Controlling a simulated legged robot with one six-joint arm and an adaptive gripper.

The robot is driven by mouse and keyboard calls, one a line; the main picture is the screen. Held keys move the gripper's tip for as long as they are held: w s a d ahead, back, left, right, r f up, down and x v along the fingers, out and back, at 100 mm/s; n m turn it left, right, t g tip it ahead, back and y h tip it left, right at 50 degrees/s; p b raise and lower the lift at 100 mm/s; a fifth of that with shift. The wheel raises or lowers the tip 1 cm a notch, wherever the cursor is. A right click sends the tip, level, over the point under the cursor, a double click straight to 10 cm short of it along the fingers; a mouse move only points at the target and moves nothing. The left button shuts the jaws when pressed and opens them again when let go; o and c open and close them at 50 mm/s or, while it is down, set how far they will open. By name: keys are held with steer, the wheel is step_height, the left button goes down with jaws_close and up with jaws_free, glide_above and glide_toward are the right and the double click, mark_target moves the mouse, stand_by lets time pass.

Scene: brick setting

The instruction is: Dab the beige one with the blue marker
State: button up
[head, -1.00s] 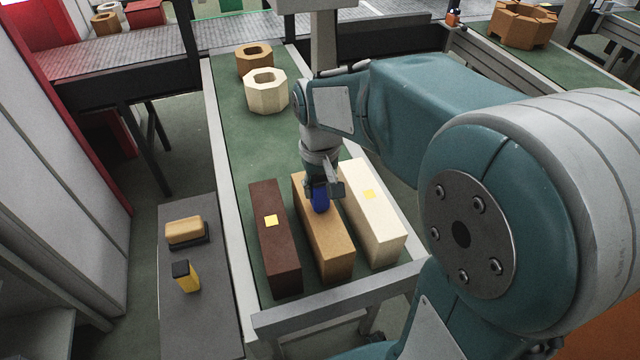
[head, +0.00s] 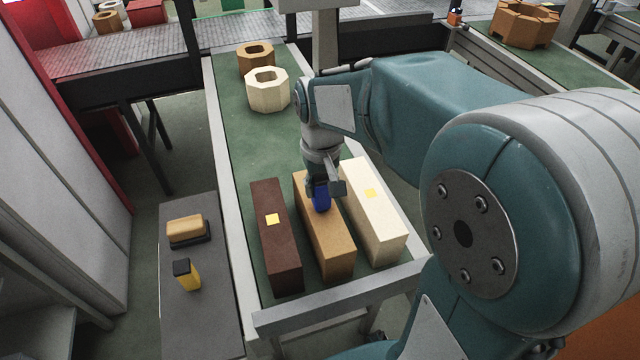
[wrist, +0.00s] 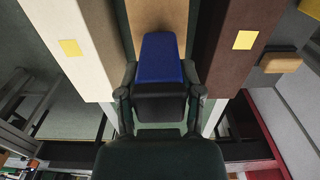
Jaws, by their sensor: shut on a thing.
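Three long blocks lie side by side on the green conveyor: a dark brown block (head: 276,248) on the left, a tan block (head: 333,254) in the middle and a pale cream block (head: 381,226) on the right. The brown and cream blocks each bear a yellow square on top; none shows on the visible part of the tan one. My gripper (head: 324,190) is shut on the blue marker (head: 321,203), over the tan block. In the wrist view the marker (wrist: 160,58) hides part of the tan block (wrist: 158,14). I cannot tell whether its tip touches the block.
A grey side table (head: 176,320) at the left holds a wooden-backed eraser (head: 186,230) and a yellow, black-topped item (head: 187,275). A cream ring (head: 267,96) and a brown ring (head: 255,62) sit farther up the conveyor. The belt between rings and blocks is clear.

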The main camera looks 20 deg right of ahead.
steer(key=shift+r, duration=3.45)
steer(key=shift+f, duration=0.1)
